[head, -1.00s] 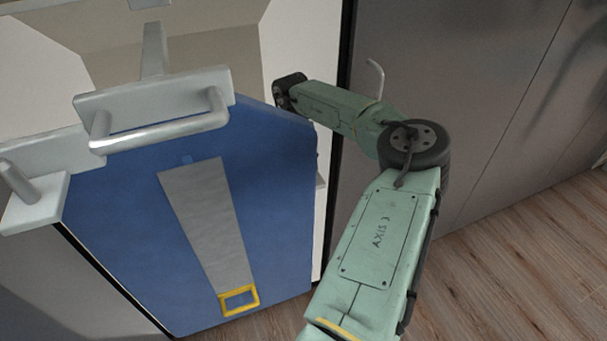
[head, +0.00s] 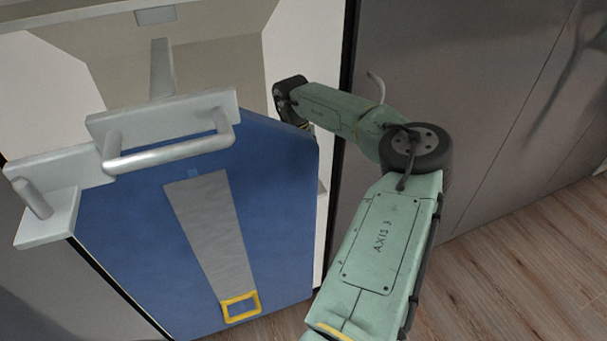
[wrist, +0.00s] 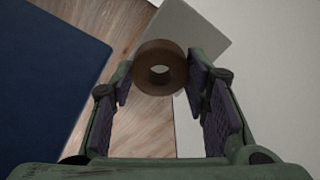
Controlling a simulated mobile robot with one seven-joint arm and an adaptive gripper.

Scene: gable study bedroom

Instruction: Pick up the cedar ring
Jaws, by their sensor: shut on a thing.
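The cedar ring (wrist: 148,82) is a brown, thick round ring with a hole through its middle. It shows in the wrist view at the top centre, between the two fingertips of my gripper (wrist: 160,80). My gripper is shut on the ring, with one dark finger pad at each side of it. In the head view the ring and the gripper's fingers are hidden behind the blue panel.
A blue panel (head: 275,215) with a grey strip (head: 212,225) and a yellow buckle (head: 240,306) stands left of my arm. A pale bracket with a bar handle (head: 170,152) is at its top. Wooden floor (head: 510,265) lies at the right.

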